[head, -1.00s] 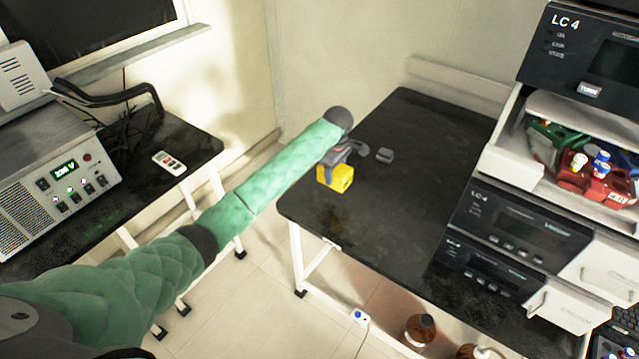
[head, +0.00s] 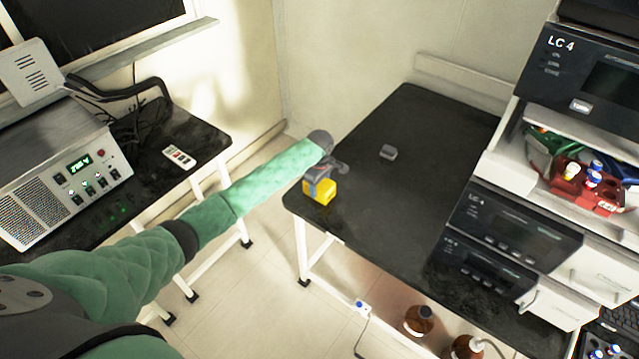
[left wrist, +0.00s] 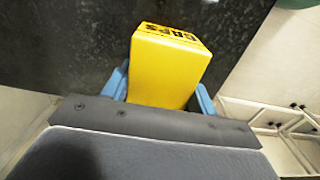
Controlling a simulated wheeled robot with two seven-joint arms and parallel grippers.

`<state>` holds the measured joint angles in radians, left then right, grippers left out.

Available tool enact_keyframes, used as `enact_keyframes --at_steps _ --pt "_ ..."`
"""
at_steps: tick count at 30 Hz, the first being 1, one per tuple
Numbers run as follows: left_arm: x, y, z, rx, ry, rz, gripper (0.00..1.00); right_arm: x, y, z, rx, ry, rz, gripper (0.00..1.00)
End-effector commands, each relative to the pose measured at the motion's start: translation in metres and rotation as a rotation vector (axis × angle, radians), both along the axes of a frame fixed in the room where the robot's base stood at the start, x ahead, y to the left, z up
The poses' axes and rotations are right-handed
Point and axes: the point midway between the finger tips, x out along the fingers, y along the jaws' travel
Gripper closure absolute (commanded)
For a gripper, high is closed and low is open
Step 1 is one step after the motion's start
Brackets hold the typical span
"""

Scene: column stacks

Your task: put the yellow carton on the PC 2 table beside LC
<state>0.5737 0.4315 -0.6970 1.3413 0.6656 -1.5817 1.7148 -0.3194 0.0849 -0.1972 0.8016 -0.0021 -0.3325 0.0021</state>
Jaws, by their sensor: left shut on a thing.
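The yellow carton (head: 319,194) is at the left front corner of the black table (head: 390,215) that holds the LC 4 stack. My left gripper (head: 320,180) is shut on it. In the left wrist view the carton (left wrist: 168,65), with dark lettering on one face, sits between the blue fingers (left wrist: 160,92) over the black table top. I cannot tell whether the carton touches the table. My right gripper is not in view.
The LC 4 stack (head: 510,225) stands at the table's right, with a red rack (head: 588,190) in its open bay. A small grey object (head: 388,152) lies farther back. The table's middle is clear. Brown bottles (head: 418,320) stand below. A power unit (head: 60,185) and remote (head: 179,157) are on the left table.

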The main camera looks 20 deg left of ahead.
Motion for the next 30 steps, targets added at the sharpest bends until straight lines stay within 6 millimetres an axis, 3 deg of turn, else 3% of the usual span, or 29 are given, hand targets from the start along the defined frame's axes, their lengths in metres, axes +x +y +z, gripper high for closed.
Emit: enact_keyframes --at_steps 9,10,13,23,29,30 --pt "0.0 0.0 -0.002 0.0 0.0 0.0 0.68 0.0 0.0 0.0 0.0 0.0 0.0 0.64" --pt "0.0 0.0 -0.003 0.0 0.001 0.0 0.4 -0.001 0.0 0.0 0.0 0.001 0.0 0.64" --pt "0.0 0.0 -0.003 0.0 0.001 0.0 0.2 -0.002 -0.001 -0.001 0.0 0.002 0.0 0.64" --pt "0.0 0.0 -0.001 0.0 0.0 0.0 0.2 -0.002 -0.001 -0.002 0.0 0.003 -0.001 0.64" --pt "0.001 0.0 0.017 -0.001 -0.002 -0.001 0.2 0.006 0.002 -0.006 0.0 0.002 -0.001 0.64" --pt "0.0 0.0 0.024 0.0 -0.001 -0.001 0.2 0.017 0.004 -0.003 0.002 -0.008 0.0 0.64"
